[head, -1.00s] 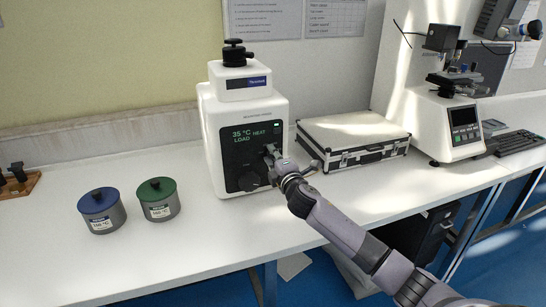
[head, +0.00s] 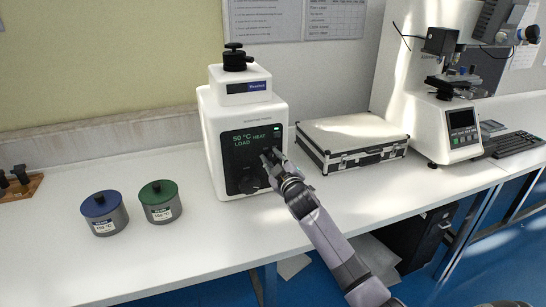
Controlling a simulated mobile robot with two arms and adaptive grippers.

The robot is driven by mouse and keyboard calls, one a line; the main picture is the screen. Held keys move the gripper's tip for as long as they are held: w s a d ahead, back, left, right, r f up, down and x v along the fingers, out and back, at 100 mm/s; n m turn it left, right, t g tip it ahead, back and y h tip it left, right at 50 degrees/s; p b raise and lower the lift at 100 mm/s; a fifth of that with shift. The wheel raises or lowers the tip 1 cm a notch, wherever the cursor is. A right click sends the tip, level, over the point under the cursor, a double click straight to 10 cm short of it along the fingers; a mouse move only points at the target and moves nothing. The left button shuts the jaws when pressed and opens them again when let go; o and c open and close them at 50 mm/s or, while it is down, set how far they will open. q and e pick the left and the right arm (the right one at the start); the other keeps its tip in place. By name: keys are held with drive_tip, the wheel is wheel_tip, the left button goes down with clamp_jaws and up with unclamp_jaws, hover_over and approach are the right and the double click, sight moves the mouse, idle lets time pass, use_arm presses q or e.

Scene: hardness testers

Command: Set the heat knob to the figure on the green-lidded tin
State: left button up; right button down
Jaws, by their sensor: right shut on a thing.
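The green-lidded tin (head: 160,202) stands on the white table, left of the white tester (head: 244,130). Its label carries a figure in °C, too small to read surely. The tester's dark front panel has a display (head: 251,139) that seems to read 50 or 60 °C HEAT, with LOAD below. My right gripper (head: 271,157) is at the right side of this panel, shut on the heat knob, which it mostly hides. A dark round knob (head: 249,184) sits lower on the panel. My left gripper is not in view.
A blue-lidded tin (head: 104,213) with a label stands left of the green one. A silver case (head: 352,142) lies right of the tester, close to my right arm. Another tester (head: 445,120) stands farther right. The table front left of my arm is clear.

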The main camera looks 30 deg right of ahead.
drive_tip(key=m+p, duration=0.1)
drive_tip(key=m, duration=0.3)
drive_tip(key=shift+f+m+p, duration=0.1)
drive_tip(key=shift+m+p, duration=0.3)
idle(0.4)
drive_tip(key=c, duration=1.3)
unclamp_jaws()
drive_tip(key=shift+c, duration=0.2)
drive_tip(key=shift+s, duration=0.15)
drive_tip(key=v, duration=1.1)
drive_tip(key=shift+s, duration=0.4)
